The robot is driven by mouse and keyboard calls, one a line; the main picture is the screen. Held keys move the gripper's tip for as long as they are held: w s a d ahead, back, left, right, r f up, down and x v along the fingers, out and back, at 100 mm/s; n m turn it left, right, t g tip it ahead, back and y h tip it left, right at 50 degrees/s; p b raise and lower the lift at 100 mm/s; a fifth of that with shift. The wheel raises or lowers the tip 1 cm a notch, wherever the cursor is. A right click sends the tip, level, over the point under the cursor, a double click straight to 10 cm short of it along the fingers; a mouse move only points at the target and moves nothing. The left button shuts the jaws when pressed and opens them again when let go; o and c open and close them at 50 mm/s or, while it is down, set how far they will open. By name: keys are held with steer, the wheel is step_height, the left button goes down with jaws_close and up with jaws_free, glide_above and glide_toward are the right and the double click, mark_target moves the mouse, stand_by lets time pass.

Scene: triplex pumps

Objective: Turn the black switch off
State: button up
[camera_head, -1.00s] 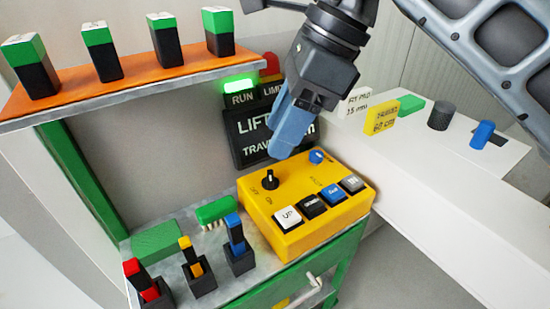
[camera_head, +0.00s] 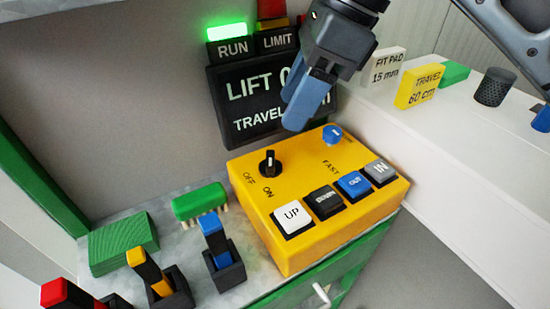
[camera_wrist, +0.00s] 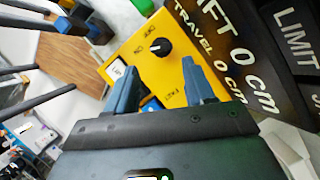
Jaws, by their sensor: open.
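The black switch (camera_head: 269,163) is a round knob with a white pointer line on top of the yellow control box (camera_head: 246,202). OFF and ON are printed beside it, and the pointer's exact setting is hard to tell in the head view. In the wrist view the black switch (camera_wrist: 160,47) shows ahead of my fingers, between and beyond their tips. My gripper (camera_head: 303,104) is above the back of the yellow box, up and right of the switch, with blue fingers pointing down. In the wrist view my gripper (camera_wrist: 158,76) has its two fingers apart and empty, not touching the switch.
A blue knob (camera_head: 332,134) and several buttons, including the white UP button (camera_head: 293,216), share the box. A black display (camera_head: 240,95) stands close behind, with a lit green RUN lamp (camera_head: 227,32). A green brush (camera_head: 200,202) and a blue-topped holder (camera_head: 222,252) stand left of the box.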

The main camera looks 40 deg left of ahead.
mark_target(271, 157)
steer(key=x, duration=0.9)
steer(key=shift+w+d+f+b, duration=0.15)
steer(key=shift+d+f+b, duration=0.05)
steer(key=shift+f+b, duration=0.2)
steer(key=c, duration=0.8)
